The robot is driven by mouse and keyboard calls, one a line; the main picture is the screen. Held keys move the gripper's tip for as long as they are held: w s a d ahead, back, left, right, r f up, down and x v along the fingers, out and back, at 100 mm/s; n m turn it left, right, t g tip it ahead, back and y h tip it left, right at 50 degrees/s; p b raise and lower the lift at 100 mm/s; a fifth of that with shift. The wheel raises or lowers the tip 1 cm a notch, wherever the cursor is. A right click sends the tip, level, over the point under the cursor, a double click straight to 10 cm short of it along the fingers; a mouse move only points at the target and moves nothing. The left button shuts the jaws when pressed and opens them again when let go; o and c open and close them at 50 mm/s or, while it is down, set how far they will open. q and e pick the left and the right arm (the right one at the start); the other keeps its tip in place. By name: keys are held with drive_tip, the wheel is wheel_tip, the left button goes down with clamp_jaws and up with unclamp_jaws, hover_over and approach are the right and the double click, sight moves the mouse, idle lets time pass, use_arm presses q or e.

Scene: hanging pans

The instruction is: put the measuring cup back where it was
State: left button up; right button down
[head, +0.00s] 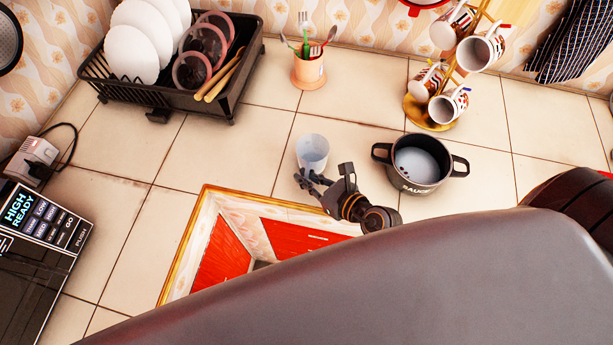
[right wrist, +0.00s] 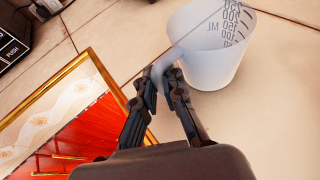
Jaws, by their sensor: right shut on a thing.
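The measuring cup (head: 312,152) is a translucent whitish cup, upright on or just above the tiled counter in the middle of the head view. Its printed scale shows on the inside in the right wrist view (right wrist: 213,52). My right gripper (head: 304,178) is at the near side of the cup. In the right wrist view, the fingers (right wrist: 165,75) are closed on the cup's handle (right wrist: 166,62). I cannot tell whether the cup's base touches the counter. My left gripper is not in view.
A dark saucepan (head: 420,181) stands right of the gripper. Behind are a utensil holder (head: 308,70), a mug stand (head: 421,115) and a dish rack (head: 240,84). A gold-framed reflective panel (head: 206,198) lies in front. Bare tiles (head: 215,150) lie left of the cup.

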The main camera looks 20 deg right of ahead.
drive_tip(key=shift+f, duration=0.1)
drive_tip(key=c, duration=1.4)
unclamp_jaws()
drive_tip(key=shift+c, duration=0.2)
drive_tip(key=shift+r, duration=0.2)
drive_tip(key=shift+s+d, duration=0.1)
drive_tip(key=shift+s, duration=0.2)
drive_tip(key=b+v, duration=0.2)
drive_tip(key=v, duration=0.9)
drive_tip(key=shift+r+b, duration=0.2)
drive_tip(key=shift+b, duration=0.2)
